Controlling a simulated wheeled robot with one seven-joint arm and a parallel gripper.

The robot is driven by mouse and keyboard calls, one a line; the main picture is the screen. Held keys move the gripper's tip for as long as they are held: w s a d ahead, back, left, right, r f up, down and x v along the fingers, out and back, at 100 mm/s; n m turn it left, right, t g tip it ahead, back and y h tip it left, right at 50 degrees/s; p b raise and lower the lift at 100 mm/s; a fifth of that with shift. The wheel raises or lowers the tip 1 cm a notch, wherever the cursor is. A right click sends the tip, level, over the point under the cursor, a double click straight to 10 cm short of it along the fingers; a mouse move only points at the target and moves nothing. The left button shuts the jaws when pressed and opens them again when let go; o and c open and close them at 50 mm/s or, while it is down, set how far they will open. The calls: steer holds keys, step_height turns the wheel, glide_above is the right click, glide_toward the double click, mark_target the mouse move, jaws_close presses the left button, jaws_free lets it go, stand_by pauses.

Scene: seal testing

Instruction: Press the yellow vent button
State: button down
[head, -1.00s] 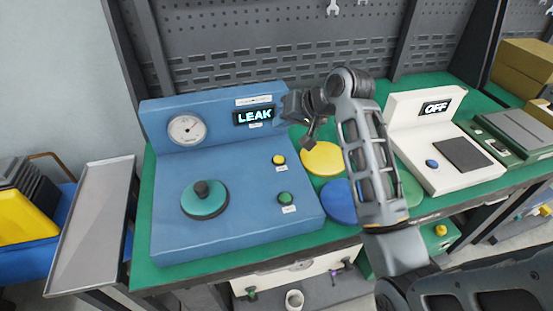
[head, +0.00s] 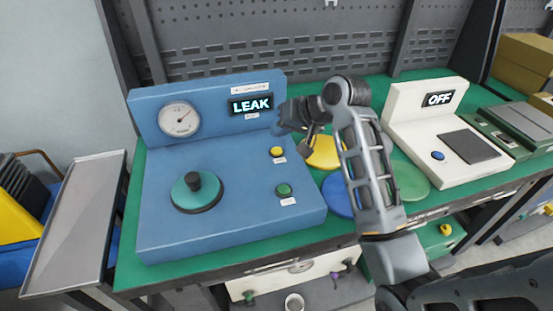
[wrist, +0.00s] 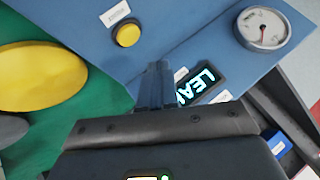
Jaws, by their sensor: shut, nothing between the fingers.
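The yellow vent button (head: 277,151) is a small round button on the sloping top of the blue tester (head: 240,215), above a green button (head: 284,190). In the wrist view the yellow button (wrist: 128,35) lies ahead of the fingertips and to their left, uncovered. My gripper (head: 306,150) is shut and empty. It is just right of the yellow button in the head view, apart from it. In the wrist view the shut fingers (wrist: 155,72) appear over the tester near its lit LEAK display (wrist: 202,86).
The tester carries a dial gauge (head: 179,120) and a teal disc with a black knob (head: 196,191). Yellow, blue and green discs lie on the green bench right of it. A white scale (head: 440,135) reading OFF stands farther right.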

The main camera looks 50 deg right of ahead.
mark_target(280, 151)
steer(key=shift+f, duration=1.45)
steer(key=shift+f, duration=0.15)
stand_by(0.8)
steer(key=shift+f, duration=0.25)
steer(key=shift+f, duration=0.4)
stand_by(0.6)
steer(key=shift+r, duration=0.1)
steer(key=shift+r+p, duration=0.75)
steer(key=shift+p, duration=0.15)
step_height(280, 151, up, 5)
steer(key=p, duration=0.5)
stand_by(1.3)
